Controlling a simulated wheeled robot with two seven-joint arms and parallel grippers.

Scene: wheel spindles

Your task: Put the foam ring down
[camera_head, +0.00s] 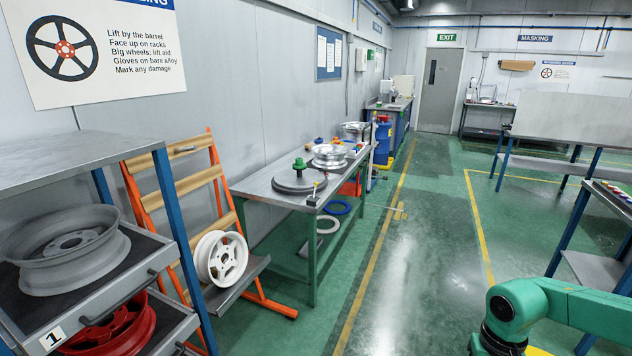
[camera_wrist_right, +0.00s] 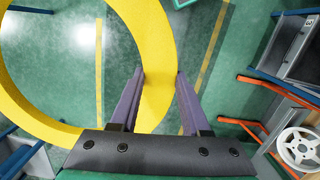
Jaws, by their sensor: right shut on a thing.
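The yellow foam ring (camera_wrist_right: 156,40) is large and fills the left half of the right wrist view. My right gripper (camera_wrist_right: 160,74) is shut on its rim, with one purple finger on each side of the band. The ring is held in the air above the green floor, and part of it is cut off by the picture's left and top edges. My left gripper is in neither view.
An orange rack (camera_head: 262,301) holds a white wheel (camera_head: 221,258). A grey shelf rack (camera_head: 75,155) stands at left. The middle aisle floor (camera_head: 415,250) is clear.

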